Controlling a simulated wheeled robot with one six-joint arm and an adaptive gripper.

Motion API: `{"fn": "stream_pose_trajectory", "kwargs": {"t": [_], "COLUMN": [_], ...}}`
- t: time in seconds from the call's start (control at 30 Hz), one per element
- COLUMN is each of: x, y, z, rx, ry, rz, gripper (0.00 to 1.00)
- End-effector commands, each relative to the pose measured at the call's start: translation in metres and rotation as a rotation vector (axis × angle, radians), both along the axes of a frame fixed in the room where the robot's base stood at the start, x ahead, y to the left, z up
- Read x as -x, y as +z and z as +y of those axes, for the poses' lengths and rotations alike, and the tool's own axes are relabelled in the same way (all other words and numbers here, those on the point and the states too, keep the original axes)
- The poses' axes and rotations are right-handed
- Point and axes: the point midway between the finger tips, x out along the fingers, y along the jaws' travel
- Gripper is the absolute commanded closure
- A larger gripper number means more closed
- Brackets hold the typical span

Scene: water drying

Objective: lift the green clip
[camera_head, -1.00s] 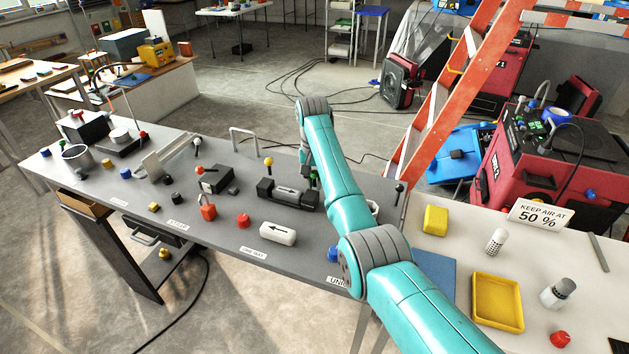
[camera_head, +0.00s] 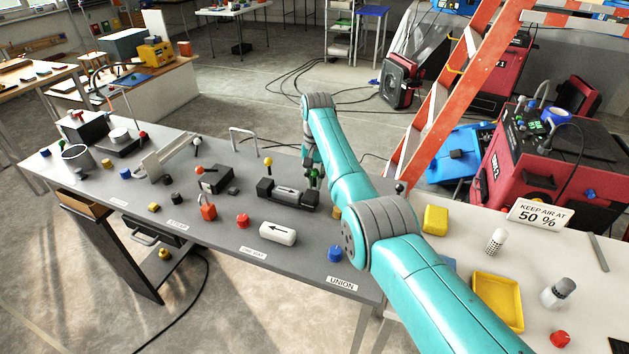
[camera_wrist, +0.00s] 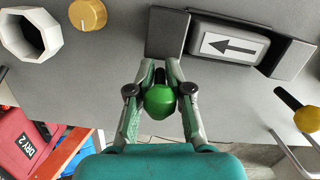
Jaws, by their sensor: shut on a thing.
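The green clip shows in the wrist view as a round green knob (camera_wrist: 160,102) with a dark stem. My gripper (camera_wrist: 160,78) is shut on it, one finger on each side. In the head view my gripper (camera_head: 313,180) is at the right end of a dark cradle (camera_head: 266,191) that holds a grey block with an arrow (camera_head: 288,190). The clip (camera_head: 314,172) is a small green spot there, partly hidden by my arm. The stem's lower end is hidden, so I cannot tell whether it is clear of the cradle.
A yellow-topped pin (camera_head: 268,162) stands behind the cradle. A white block with an arrow (camera_head: 278,232), a red knob (camera_head: 242,221) and a blue knob (camera_head: 335,253) are on the grey table in front. In the wrist view a brass knob (camera_wrist: 88,14) and a white ring (camera_wrist: 30,35) are nearby.

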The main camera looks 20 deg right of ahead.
Motion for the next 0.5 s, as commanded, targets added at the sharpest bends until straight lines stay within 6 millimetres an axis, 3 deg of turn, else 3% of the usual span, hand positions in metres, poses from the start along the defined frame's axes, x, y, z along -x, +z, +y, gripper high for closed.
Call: {"fn": "stream_pose_trajectory", "kwargs": {"t": [0.1,0.13,0.2,0.5], "x": [-0.0023,-0.0024,-0.0023,-0.0014], "y": [0.0053,0.0054,0.0051,0.0039], "z": [0.0001,0.0001,0.0,-0.0001], "rx": [0.0,0.0,0.0,0.0], "ry": [0.0,0.0,0.0,0.0], "rz": [-0.009,-0.009,-0.009,-0.004], "gripper": [1.0,0.75,0.64,0.64]}}
